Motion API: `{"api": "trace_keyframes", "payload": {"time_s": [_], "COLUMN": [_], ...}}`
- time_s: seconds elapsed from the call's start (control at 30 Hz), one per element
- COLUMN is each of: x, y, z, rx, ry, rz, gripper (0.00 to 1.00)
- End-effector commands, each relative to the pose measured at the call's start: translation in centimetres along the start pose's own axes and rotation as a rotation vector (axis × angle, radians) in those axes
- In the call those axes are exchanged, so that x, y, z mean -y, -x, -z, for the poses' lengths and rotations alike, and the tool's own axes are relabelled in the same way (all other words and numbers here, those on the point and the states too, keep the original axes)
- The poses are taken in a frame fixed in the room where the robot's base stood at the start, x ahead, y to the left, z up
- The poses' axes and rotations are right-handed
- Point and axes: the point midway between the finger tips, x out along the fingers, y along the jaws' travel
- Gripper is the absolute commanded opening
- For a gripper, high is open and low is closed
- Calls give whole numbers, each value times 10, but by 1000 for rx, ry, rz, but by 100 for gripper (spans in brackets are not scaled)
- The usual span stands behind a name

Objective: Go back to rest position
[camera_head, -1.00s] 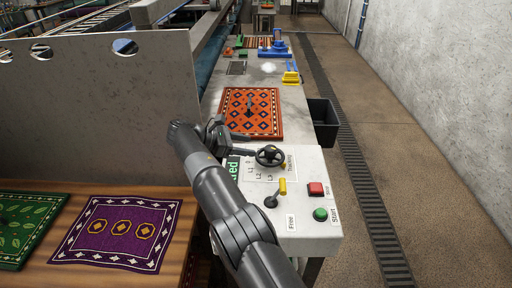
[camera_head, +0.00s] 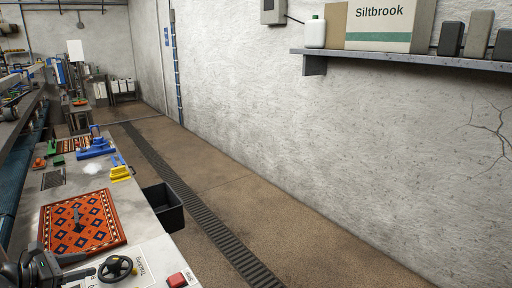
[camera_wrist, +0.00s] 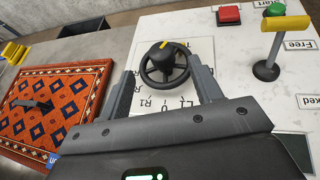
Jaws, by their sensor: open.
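My gripper (camera_wrist: 161,66) is open in the wrist view, its two fingers spread apart. A small black handwheel (camera_wrist: 164,63) with a yellow mark shows between the fingers, above a white labelled panel; I cannot tell whether the fingers touch it. In the head view my gripper (camera_head: 88,264) is at the lower left, just left of the handwheel (camera_head: 115,268). Most of my arm is outside the head view.
An orange patterned rug (camera_head: 82,222) with a dark tool on it lies on the table. A yellow-handled lever (camera_wrist: 268,60) and red button (camera_wrist: 229,15) stand near my gripper. A black bin (camera_head: 163,207) hangs at the table's side. The floor (camera_head: 215,185) at right is clear.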

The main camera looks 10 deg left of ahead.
Motion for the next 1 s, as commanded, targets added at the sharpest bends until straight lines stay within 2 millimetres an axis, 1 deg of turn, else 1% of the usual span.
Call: {"api": "trace_keyframes", "payload": {"time_s": [0.03, 0.17, 0.23, 0.27, 0.3, 0.37, 0.4, 0.47, 0.5, 0.57, 0.6, 0.67, 0.7, 0.77, 0.8, 0.87, 0.9, 0.97, 1.0], "x": [0, 6, 14, 18, 24, 36, 44, 59, 69, 86, 99, 118, 132, 154, 168, 192, 208, 232, 248], "y": [-12, -50, -72, -82, -95, -115, -127, -145, -156, -172, -182, -196, -205, -217, -224, -233, -239, -246, -250], "z": [-17, -63, -90, -101, -117, -139, -154, -175, -189, -208, -220, -238, -249, -264, -273, -286, -294, -305, -311], "rx": [-17, -79, -116, -134, -155, -189, -212, -243, -263, -294, -313, -341, -359, -384, -401, -425, -440, -462, -475], "ry": [-25, -111, -166, -192, -228, -283, -321, -379, -419, -480, -521, -584, -627, -693, -738, -806, -851, -922, -968], "rz": [14, 58, 87, 99, 116, 143, 160, 187, 204, 231, 250, 277, 294, 322, 340, 367, 385, 412, 430], "gripper": [59, 59, 59, 59, 59, 59, 59, 59, 59, 59, 59, 59, 59, 59, 59, 59, 59, 59, 59]}}
